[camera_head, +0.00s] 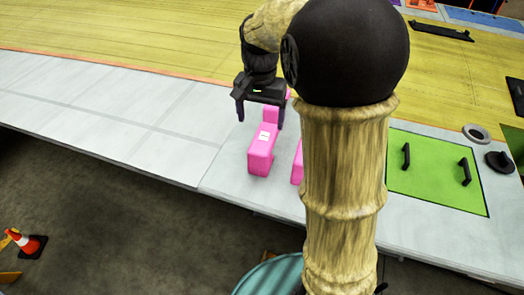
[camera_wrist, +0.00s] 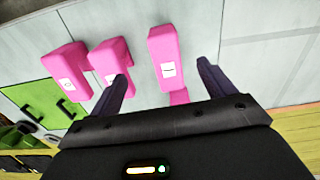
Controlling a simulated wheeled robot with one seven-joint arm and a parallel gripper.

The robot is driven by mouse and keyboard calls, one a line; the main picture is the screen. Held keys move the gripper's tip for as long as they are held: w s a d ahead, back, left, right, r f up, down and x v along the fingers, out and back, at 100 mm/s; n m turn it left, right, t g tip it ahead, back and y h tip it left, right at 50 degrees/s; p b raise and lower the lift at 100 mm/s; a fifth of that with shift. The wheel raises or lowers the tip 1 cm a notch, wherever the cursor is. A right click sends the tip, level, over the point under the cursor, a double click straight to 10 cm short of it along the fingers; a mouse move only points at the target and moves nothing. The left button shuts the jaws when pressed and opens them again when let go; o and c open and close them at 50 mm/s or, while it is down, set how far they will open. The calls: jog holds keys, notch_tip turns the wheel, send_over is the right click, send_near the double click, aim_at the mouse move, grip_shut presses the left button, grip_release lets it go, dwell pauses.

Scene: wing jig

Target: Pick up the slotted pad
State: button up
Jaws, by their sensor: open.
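Three pink pads stand on the pale grey surface. One pad (camera_head: 260,160) shows whole below my gripper in the head view; in the wrist view this pad (camera_wrist: 160,45) lies between my fingers in the picture, its white label bearing a short bar. I take it for the slotted pad. A second pad (camera_wrist: 118,50) is to its left, partly behind a finger, its label unclear. A third pad (camera_wrist: 62,60) is farther left, with a ring mark on its label. My gripper (camera_head: 260,118) is open, fingers pointing down, with nothing held; it also shows in the wrist view (camera_wrist: 163,70).
A green panel (camera_head: 430,175) with two black handles lies to the right. A grey ring (camera_head: 476,132) and a black knobbed part (camera_head: 499,162) are beyond it. The yellow wing panel (camera_head: 150,35) spans the back. Pale surface to the left is clear.

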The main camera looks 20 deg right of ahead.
aim_at(261, 149)
notch_tip(261, 149, down, 12)
jog(key=p, duration=0.2)
jog(key=shift+f+p, duration=0.15)
jog(key=shift+p, duration=0.2)
jog(key=shift+f, duration=0.1)
jog(key=shift+w+a+f+p, duration=0.1)
jog(key=shift+w+f+p, duration=0.1)
jog(key=shift+f+p, duration=0.75)
jog(key=shift+w+a+f+p, duration=0.1)
jog(key=shift+w+f+p, duration=0.15)
jog(key=shift+f, duration=1.3)
jog(key=shift+d, duration=0.1)
jog(key=c, duration=1.2)
jog(key=shift+o, duration=0.2)
